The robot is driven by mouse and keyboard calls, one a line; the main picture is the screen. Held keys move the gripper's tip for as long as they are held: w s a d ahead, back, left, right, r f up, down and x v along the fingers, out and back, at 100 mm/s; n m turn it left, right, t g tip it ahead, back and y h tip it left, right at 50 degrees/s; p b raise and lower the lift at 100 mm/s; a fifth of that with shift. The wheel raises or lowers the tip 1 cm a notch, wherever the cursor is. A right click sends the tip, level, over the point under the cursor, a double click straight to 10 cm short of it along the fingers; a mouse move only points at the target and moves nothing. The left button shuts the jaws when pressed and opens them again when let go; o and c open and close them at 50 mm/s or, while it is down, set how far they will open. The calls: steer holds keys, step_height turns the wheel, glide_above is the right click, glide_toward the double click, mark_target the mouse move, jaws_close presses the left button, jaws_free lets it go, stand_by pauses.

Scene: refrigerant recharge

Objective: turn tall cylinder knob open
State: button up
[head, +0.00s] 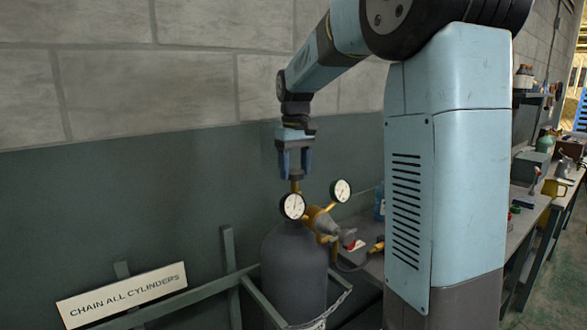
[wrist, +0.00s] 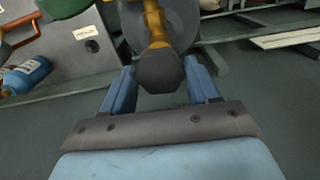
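The tall cylinder (head: 294,262) is dark grey and stands upright in a metal rack. A brass valve with two round white gauges is at its top. The valve's dark knob (wrist: 160,70) fills the space between my gripper's two blue fingers in the wrist view. My gripper (head: 295,172) points straight down over the valve in the head view, with its fingertips at the knob's height. The fingers are very close to both sides of the knob; whether they press on it cannot be told. The cylinder's top is partly seen below the knob in the wrist view.
The left gauge (head: 292,206) and right gauge (head: 341,191) stand close below and beside my gripper. A sign (head: 122,294) hangs on the rack rail. A workbench (head: 527,212) with tools runs along the right. A blue bottle (wrist: 27,75) lies at the wrist view's left.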

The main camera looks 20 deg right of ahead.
mark_target(296, 173)
steer(key=o, duration=0.4)
step_height(296, 173, up, 14)
steer(key=shift+f, duration=0.15)
stand_by(0.5)
steer(key=shift+s, duration=0.1)
steer(key=s+f+m+t, duration=0.1)
steer(key=s+f+t, duration=0.1)
steer(key=s+f, duration=0.3)
steer(key=s+f+m+t, duration=0.1)
steer(key=s+f, duration=0.5)
steer(key=s, duration=0.7)
steer(key=s+f+m+t, duration=0.1)
steer(key=s+f, duration=0.4)
steer(key=s, duration=0.5)
steer(key=shift+a+f+t, duration=0.2)
steer(key=shift+a+t, duration=0.05)
steer(key=shift+t, duration=0.55)
